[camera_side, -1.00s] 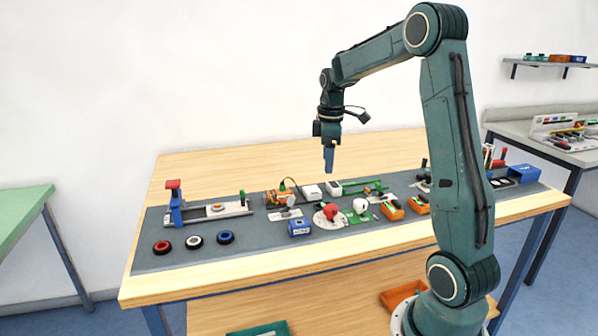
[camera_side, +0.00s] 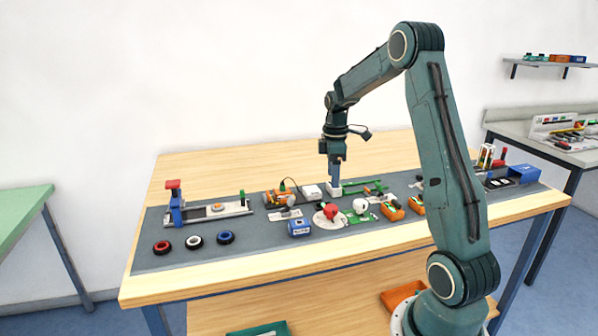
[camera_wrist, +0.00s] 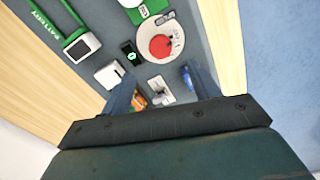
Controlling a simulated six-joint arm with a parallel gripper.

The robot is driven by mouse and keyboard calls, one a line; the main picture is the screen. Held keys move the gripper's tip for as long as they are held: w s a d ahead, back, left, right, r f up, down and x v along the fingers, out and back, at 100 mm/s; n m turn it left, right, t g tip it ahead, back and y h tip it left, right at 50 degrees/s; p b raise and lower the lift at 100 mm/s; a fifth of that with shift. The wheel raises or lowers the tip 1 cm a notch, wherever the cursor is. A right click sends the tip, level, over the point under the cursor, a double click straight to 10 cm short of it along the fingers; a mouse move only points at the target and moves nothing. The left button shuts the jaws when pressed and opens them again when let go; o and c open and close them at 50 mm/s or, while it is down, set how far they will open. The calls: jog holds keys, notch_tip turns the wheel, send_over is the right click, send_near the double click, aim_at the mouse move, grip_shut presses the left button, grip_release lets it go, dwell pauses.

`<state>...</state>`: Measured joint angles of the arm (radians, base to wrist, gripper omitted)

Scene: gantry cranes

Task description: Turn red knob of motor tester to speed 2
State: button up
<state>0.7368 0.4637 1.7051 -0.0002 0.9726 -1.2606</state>
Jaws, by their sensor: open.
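The red knob (camera_side: 331,211) sits on a round white dial plate (camera_side: 319,219) near the middle of the grey mat. In the wrist view the red knob (camera_wrist: 160,46) and its pale dial plate (camera_wrist: 176,36) lie beyond my fingertips; the dial marks are too small to read. My gripper (camera_side: 336,184) points down above the back part of the mat, behind the knob and apart from it. In the wrist view its two fingers (camera_wrist: 162,82) are spread, with nothing held between them. The side view does not show the finger gap clearly.
A white knob (camera_side: 360,205) on a green board stands right of the red knob. A blue box (camera_side: 299,228) is in front left, and an orange device (camera_side: 281,197) with a cable is behind left. White boxes (camera_side: 312,191) stand close to my gripper.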

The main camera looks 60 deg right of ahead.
aim_at(332, 207)
notch_tip(332, 207, down, 10)
jog(key=shift+f, duration=0.1)
dwell(0.4)
jog(key=c, duration=1)
jog(key=shift+o, duration=0.2)
